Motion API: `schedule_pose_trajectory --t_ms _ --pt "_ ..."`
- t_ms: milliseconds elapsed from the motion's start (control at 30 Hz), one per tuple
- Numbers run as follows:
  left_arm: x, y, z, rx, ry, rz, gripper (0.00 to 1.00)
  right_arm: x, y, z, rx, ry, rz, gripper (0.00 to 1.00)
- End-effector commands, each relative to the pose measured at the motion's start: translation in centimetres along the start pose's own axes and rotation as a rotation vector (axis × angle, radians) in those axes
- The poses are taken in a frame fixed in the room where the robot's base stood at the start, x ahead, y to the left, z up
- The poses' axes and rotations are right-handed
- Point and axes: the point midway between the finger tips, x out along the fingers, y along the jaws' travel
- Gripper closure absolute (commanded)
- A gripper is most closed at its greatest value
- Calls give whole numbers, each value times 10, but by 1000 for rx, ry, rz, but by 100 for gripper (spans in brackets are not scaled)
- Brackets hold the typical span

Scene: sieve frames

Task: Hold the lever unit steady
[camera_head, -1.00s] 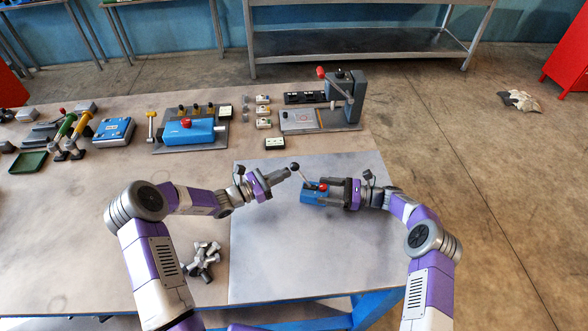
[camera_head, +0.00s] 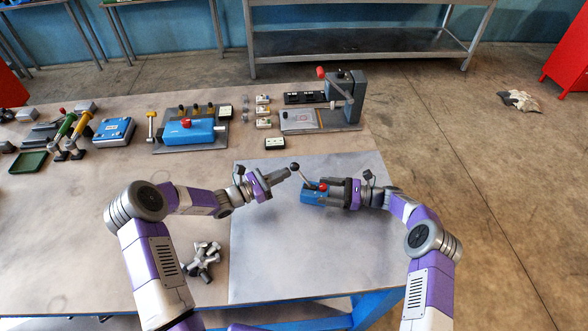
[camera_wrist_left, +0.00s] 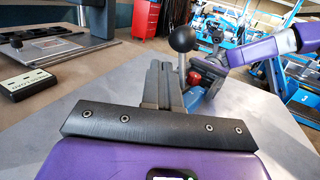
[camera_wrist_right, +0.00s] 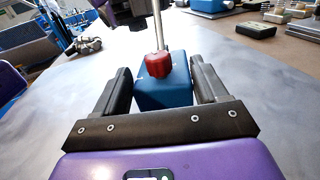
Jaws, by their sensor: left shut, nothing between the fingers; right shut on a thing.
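The lever unit (camera_head: 311,193) is a small blue box with a red knob and a thin lever topped by a black ball (camera_head: 294,167). It stands on the pale mat (camera_head: 280,255). My right gripper (camera_head: 331,190) is shut on the blue body from the right; in the right wrist view the fingers flank the box (camera_wrist_right: 165,92). The lever leans left in the head view. My left gripper (camera_head: 287,174) is shut and empty, its tips close beside the black ball. In the left wrist view the ball (camera_wrist_left: 182,38) shows just past the closed fingers; contact cannot be told.
A cluster of grey metal parts (camera_head: 202,258) lies left of the mat. A blue fixture (camera_head: 190,132), a grey press with a red-knobbed handle (camera_head: 345,100) and small boxes stand at the back. The front of the mat is clear.

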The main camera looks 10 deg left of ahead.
Motion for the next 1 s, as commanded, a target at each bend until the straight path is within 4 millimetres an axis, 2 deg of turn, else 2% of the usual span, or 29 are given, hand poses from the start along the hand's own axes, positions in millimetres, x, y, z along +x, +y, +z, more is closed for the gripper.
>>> schedule_pose_trajectory --t_ms 1000 --pt "5 -4 4 -1 0 0 100 0 0 0 0 -1 1 100"
